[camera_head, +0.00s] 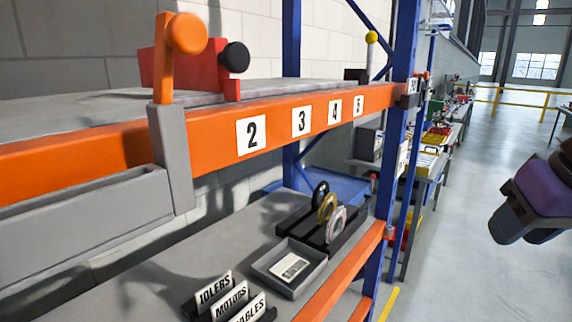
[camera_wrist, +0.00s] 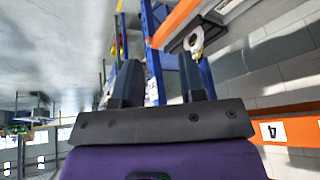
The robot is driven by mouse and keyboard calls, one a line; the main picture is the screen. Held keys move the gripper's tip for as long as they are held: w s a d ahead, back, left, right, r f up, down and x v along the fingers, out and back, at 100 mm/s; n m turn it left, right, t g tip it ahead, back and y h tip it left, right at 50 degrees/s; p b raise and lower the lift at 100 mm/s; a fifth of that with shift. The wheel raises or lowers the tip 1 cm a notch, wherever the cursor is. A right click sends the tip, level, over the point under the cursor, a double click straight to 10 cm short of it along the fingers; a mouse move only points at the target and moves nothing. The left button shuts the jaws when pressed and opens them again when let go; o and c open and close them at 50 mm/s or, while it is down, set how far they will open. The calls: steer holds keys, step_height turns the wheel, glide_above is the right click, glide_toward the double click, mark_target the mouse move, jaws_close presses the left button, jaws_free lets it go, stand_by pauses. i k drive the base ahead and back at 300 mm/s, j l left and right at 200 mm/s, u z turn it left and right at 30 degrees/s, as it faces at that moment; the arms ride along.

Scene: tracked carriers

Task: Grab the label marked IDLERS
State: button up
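The white label marked IDLERS (camera_head: 214,288) stands tilted in a dark holder on the grey lower shelf, at the bottom of the head view. The MOTORS label (camera_head: 231,301) and a partly cut-off label ending in "ABLES" (camera_head: 251,309) stand in front of it to the right. My gripper (camera_head: 518,222) is over the aisle at the right edge of the head view, well apart from the labels. In the wrist view my gripper (camera_wrist: 160,75) has its two dark fingers spread with nothing held between them. The labels do not show in the wrist view.
A grey tray (camera_head: 262,268) with a white card sits behind the labels, with tape rolls on a dark rack (camera_head: 311,230) beyond. The orange upper beam (camera_head: 280,125) hangs above the lower shelf; an orange front beam (camera_head: 345,275) edges it. A blue upright (camera_head: 402,130) stands at right.

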mark_target(216, 291)
steer(key=u, duration=3.5)
steer(key=k+j+z, duration=0.2)
steer(key=k, duration=0.2)
steer(key=z, duration=2.05)
